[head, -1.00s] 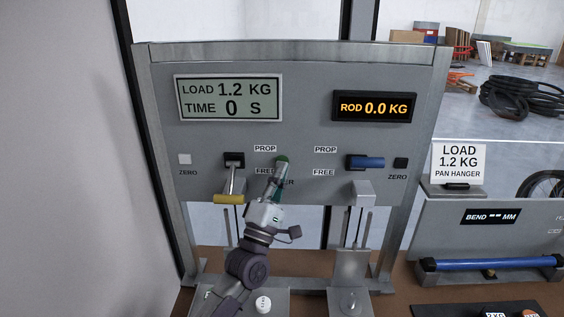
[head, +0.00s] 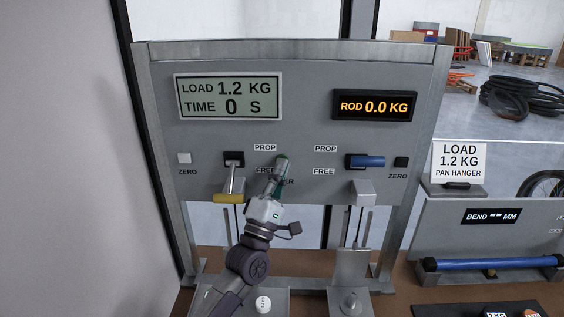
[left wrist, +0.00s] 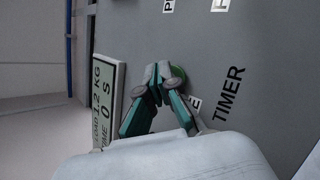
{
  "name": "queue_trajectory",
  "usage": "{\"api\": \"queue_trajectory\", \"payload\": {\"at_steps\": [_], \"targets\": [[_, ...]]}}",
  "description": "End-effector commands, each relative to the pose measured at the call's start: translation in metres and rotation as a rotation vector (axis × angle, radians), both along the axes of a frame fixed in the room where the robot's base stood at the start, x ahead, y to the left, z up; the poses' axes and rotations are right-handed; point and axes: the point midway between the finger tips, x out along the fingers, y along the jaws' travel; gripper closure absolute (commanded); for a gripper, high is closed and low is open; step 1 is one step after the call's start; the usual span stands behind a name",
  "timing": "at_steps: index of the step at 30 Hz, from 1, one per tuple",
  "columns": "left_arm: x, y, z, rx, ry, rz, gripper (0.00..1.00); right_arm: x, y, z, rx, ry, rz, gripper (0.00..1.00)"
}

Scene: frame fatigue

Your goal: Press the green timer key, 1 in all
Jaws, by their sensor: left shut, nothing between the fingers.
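The green timer key (head: 284,157) is on the grey panel, mostly covered by my left gripper (head: 280,165). In the left wrist view, part of the green key (left wrist: 178,74) shows just behind the shut fingertips (left wrist: 157,80), to the right of them. My left gripper is shut and empty, its tips right at the key. I cannot tell whether they touch it. The TIMER label (left wrist: 228,94) is beside the key. The grey display (head: 229,97) reads LOAD 1.2 KG and TIME 0 S. My right gripper is not in view.
A yellow-handled lever (head: 229,197) hangs down left of my gripper. A blue-handled lever (head: 367,162) sits to the right. The rod display (head: 375,106) reads 0.0 KG. A white zero key (head: 184,158) and a black zero key (head: 401,163) flank the levers.

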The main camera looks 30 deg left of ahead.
Motion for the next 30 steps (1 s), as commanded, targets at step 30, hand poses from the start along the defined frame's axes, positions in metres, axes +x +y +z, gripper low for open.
{"api": "queue_trajectory", "payload": {"at_steps": [30], "targets": [[0.0066,0.0041,-0.0001,0.0,0.001,0.0,1.0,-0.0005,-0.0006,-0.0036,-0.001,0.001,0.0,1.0]]}}
